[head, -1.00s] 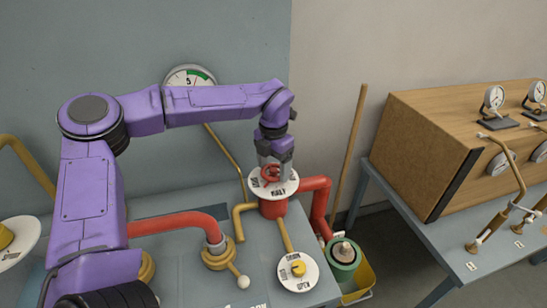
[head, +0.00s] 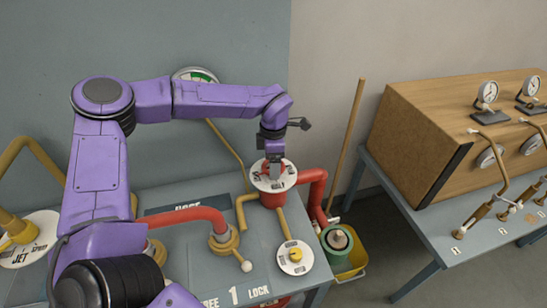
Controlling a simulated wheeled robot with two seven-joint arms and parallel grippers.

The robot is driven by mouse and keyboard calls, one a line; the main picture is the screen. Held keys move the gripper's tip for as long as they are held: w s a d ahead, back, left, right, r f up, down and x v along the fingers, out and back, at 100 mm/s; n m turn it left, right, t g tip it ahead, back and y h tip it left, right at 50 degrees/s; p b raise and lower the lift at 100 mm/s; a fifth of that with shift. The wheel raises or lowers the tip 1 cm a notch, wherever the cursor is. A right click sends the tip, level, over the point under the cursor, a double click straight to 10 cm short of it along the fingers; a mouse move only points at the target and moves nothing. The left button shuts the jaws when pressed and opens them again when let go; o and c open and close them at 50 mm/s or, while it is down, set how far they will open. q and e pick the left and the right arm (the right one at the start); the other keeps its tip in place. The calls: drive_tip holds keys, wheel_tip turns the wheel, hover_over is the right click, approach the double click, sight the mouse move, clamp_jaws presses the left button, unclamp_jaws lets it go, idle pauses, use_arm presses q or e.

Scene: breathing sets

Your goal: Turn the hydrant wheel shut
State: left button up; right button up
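The red hydrant (head: 272,199) stands on the grey bench with a round white lettered dial (head: 289,183) on top. The red hydrant wheel sits at the dial's middle and is mostly hidden by my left gripper. My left gripper (head: 275,174) points straight down at the wheel, with its fingertips low over the dial. I cannot tell from here whether the fingers are closed on the wheel. The dial's letters are too small and covered to read surely. My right gripper is not in view.
A white dial with a yellow knob (head: 294,255) sits in front. A yellow bucket (head: 352,262) stands right of the bench. A wooden cabinet (head: 420,140) stands on another table.

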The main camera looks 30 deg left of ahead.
use_arm(q)
drive_tip(key=shift+w+r, duration=0.15)
idle(0.4)
drive_tip(key=o, duration=1)
drive_tip(key=shift+o, duration=0.2)
wheel_tip(320, 180, up, 10)
drive_tip(key=b, duration=0.2)
drive_tip(key=shift+r, duration=0.2)
